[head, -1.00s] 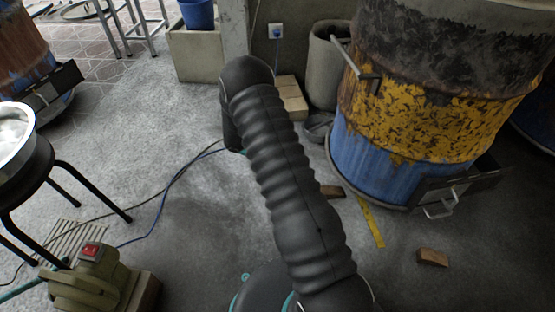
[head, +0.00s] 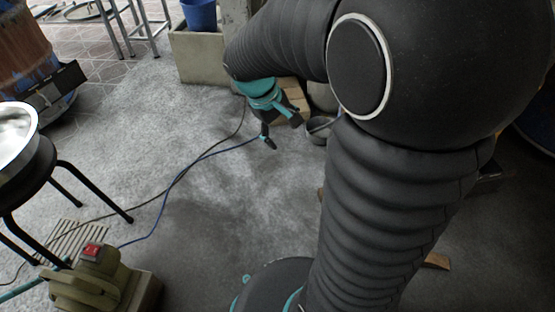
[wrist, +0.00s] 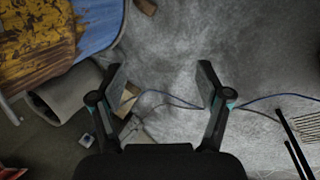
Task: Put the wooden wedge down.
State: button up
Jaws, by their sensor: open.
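My gripper (head: 281,131) is open and held above the concrete floor, near the back of the room. In the wrist view its two fingers (wrist: 162,72) are spread with nothing between them. A brown wooden piece (wrist: 147,6) lies on the floor beside the blue barrel base, at the top edge of the wrist view. In the head view another wooden piece (head: 437,261) on the floor shows partly past my arm. A sliver of wood (head: 321,194) also shows at the arm's left edge. I cannot tell which piece is the wedge.
The barrel oven (wrist: 100,22) is mostly hidden behind my arm in the head view. Cables (head: 170,185) cross the floor. A green blower (head: 95,280) and a black stool (head: 30,170) with a metal pot stand at left. The middle floor is clear.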

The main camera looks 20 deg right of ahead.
jog(key=s+a+r+m+t+y, duration=0.1)
jog(key=s+a+r+t+y, duration=0.1)
jog(key=s+a+r, duration=0.2)
jog(key=s+a+r+m+t+y, duration=0.2)
jog(key=s+a+r+t, duration=0.1)
jog(key=s, duration=0.7)
jog(key=shift+s+a+r, duration=0.4)
jog(key=shift+a, duration=0.1)
notch_tip(320, 180, up, 5)
jog(key=p, duration=0.5)
